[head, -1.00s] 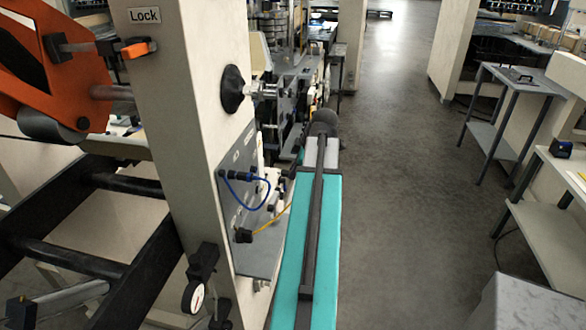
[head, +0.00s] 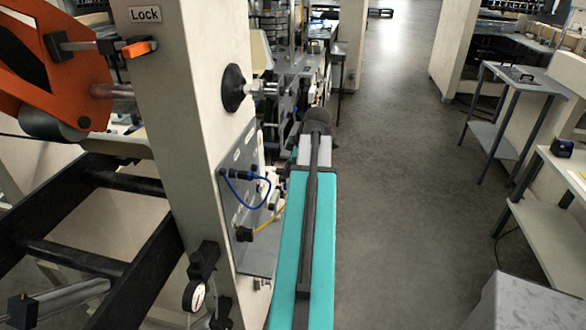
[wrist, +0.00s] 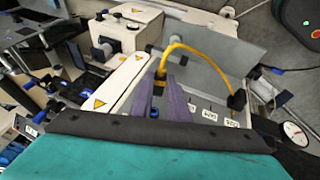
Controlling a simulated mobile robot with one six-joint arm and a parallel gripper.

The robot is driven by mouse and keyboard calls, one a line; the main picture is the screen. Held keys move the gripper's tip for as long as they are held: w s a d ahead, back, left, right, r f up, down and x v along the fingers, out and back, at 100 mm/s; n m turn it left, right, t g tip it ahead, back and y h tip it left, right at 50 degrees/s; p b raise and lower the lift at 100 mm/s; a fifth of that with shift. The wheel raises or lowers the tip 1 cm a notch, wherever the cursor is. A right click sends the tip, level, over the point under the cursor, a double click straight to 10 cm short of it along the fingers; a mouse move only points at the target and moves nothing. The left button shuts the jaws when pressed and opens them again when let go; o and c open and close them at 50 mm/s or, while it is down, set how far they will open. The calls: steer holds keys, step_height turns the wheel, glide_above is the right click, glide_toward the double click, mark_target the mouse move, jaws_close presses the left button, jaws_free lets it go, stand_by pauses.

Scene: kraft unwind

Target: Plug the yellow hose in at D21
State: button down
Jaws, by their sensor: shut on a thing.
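The yellow hose (wrist: 190,48) arches over the panel in the wrist view. One end sits at a black fitting (wrist: 237,101) on the right. The other end comes down between the purple fingers of my gripper (wrist: 163,82), which is shut on it. A blue part (wrist: 155,112) shows between the fingers; I cannot tell what it belongs to. Small labels (wrist: 210,117) line the panel, too small to read surely, so I cannot tell which is D21. In the head view the yellow hose (head: 267,224) runs behind my arm, which hides my gripper.
A blue hose (head: 250,200) loops on the panel (head: 237,168) above the yellow one. A black round knob (head: 234,88) juts from the cream post, and a dial gauge (head: 194,295) hangs lower down. The aisle floor (head: 400,180) to the right is open.

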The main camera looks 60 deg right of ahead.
mark_target(277, 170)
steer(key=shift+w+a, duration=0.3)
steer(key=shift+w, duration=0.7)
steer(key=shift+w+a, duration=0.3)
steer(key=shift+w, duration=0.65)
steer(key=shift+w+a, duration=0.2)
steer(key=shift+w, duration=0.3)
steer(key=shift+w+a, duration=0.15)
steer(key=shift+w, duration=0.35)
stand_by(2.3)
steer(key=c, duration=1.6)
jaws_free()
steer(key=shift+r+b, duration=0.15)
steer(key=shift+b, duration=0.2)
steer(key=shift+b+v, duration=1.8)
steer(key=shift+v, duration=4.95)
